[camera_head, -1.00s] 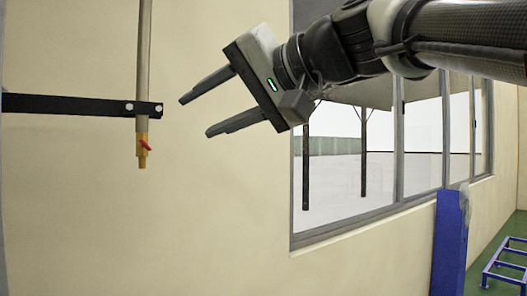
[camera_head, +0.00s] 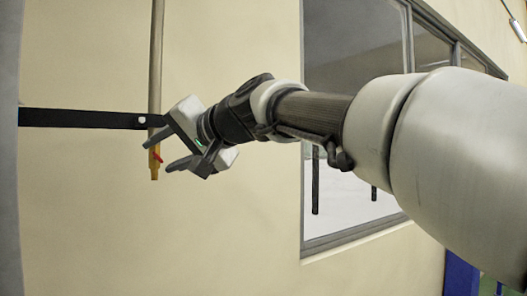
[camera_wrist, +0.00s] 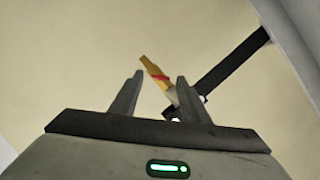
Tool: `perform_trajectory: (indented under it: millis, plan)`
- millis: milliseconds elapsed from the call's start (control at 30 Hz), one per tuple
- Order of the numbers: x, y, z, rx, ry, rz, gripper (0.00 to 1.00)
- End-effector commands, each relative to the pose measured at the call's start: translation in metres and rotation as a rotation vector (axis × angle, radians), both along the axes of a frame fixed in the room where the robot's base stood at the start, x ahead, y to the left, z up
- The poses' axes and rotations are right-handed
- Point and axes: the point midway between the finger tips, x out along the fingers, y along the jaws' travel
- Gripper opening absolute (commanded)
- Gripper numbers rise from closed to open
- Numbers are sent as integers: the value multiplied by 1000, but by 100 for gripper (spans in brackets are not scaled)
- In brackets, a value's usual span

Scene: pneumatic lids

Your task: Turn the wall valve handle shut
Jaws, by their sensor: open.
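The brass valve (camera_head: 154,164) with its small red handle (camera_head: 158,157) hangs at the lower end of a vertical pipe (camera_head: 156,60) on the beige wall. In the wrist view the valve (camera_wrist: 150,66) and the red handle (camera_wrist: 160,77) show beyond and between my finger tips. My gripper (camera_head: 158,155) is open and empty, with its fingers pointing left at the valve. One finger is near the pipe just above the valve, the other beside the valve's lower part. I cannot tell whether either finger touches it.
A black horizontal bracket (camera_head: 80,118) runs from the left to the pipe, close above my gripper; it also shows in the wrist view (camera_wrist: 230,62). A window (camera_head: 350,60) with a grey frame is to the right. The wall below the valve is clear.

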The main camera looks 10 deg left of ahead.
Motion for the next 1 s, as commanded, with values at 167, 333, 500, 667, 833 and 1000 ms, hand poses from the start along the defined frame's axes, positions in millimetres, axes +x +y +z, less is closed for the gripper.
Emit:
perform_trajectory:
  millis: [167, 333, 500, 667, 833, 1000]
  plan:
    - [1, 2, 0, 1, 0, 1, 42]
    - [1, 1, 0, 0, 0, 0, 32]
    - [1, 1, 0, 0, 0, 0, 3]
    - [1, 1, -1, 3, 2, 0, 1]
    - [1, 1, -3, 31, 25, -1, 1]
    - [2, 0, -6, 97, 80, -2, 1]
